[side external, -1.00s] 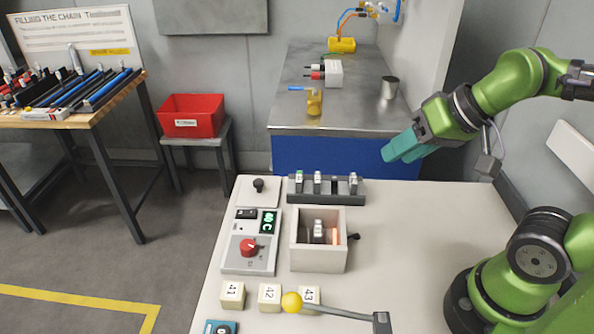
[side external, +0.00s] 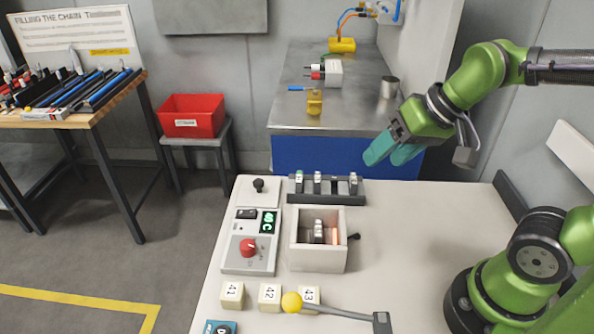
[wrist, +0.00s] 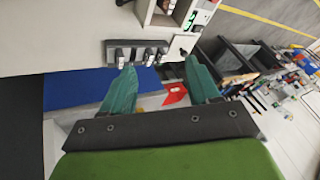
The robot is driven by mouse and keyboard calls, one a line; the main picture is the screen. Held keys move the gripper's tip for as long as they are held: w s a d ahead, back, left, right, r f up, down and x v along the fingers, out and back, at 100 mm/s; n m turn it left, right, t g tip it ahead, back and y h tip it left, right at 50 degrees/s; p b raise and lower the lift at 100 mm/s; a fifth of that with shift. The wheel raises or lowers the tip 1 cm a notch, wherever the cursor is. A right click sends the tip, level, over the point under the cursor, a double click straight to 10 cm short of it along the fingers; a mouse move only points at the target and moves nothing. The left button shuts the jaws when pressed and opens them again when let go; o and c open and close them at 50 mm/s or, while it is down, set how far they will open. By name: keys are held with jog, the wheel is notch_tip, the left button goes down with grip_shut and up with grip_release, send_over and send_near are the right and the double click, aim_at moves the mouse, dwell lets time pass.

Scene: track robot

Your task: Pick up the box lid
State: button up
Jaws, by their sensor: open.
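The box lid (side external: 248,192) is a pale square plate with a black knob, lying flat on the white table behind the control panel. It also shows in the wrist view (wrist: 183,47), beyond the fingertips. The open box (side external: 301,258) stands uncovered in front of the rack, with small parts inside. My gripper (side external: 384,160) has teal fingers and is open and empty. It is raised near the table's back edge, to the right of the lid and well apart from it. Both fingers show spread in the wrist view (wrist: 160,70).
A dark rack (side external: 327,198) with several small parts stands just right of the lid. The control panel (side external: 240,262) with a red knob is in front of it. Numbered blocks and a yellow-ended lever (side external: 340,311) lie at the front.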

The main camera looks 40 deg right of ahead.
jog(key=w+a+g, duration=0.2)
jog(key=w+g, duration=0.1)
jog(key=w, duration=1.3)
jog(key=g+h, duration=0.2)
jog(key=g, duration=0.1)
send_over(258, 181)
jog(key=shift+f, duration=2.55)
jog(key=shift+m, duration=0.3)
jog(key=f, duration=1)
jog(key=shift+s+a+f, duration=0.15)
jog(key=shift+s+f, duration=0.05)
jog(key=shift+f, duration=0.1)
jog(key=shift+w+f, duration=0.15)
jog(key=shift+f, duration=2.9)
jog(key=shift+c, duration=0.2)
